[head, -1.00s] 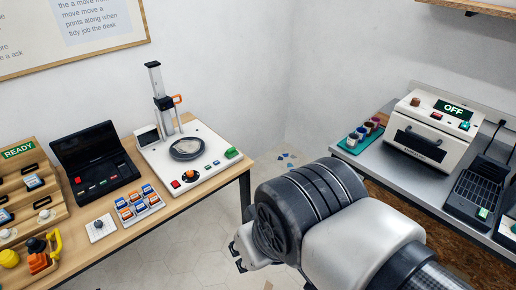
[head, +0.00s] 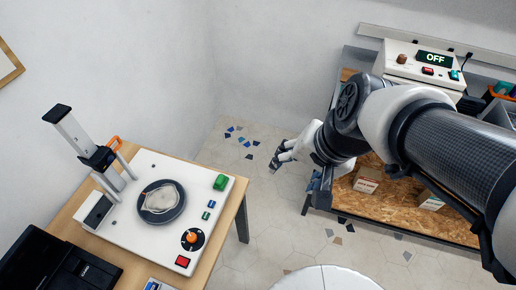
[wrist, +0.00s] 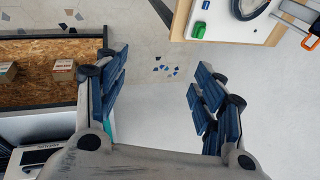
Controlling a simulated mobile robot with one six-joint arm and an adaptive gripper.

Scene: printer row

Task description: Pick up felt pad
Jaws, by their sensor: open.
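I cannot pick out the felt pad for certain in either view. A pale, irregular patch (head: 160,198) shows inside the dark round plate (head: 178,213) of the white press machine; whether it is the pad is unclear. My gripper (head: 277,157) is well to the right of the machine, over the floor between the two benches. In the wrist view my gripper (wrist: 160,68) is open, its blue-black fingers wide apart with nothing between them. The machine's edge and part of the round plate (wrist: 246,8) show at the upper right there.
The wooden table (head: 228,212) bears the machine and a black case (head: 45,262). At the right, a shelf board (head: 395,205) holds small boxes below a bench with an OFF-marked device (head: 415,65). Open tiled floor (head: 270,215) lies between them.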

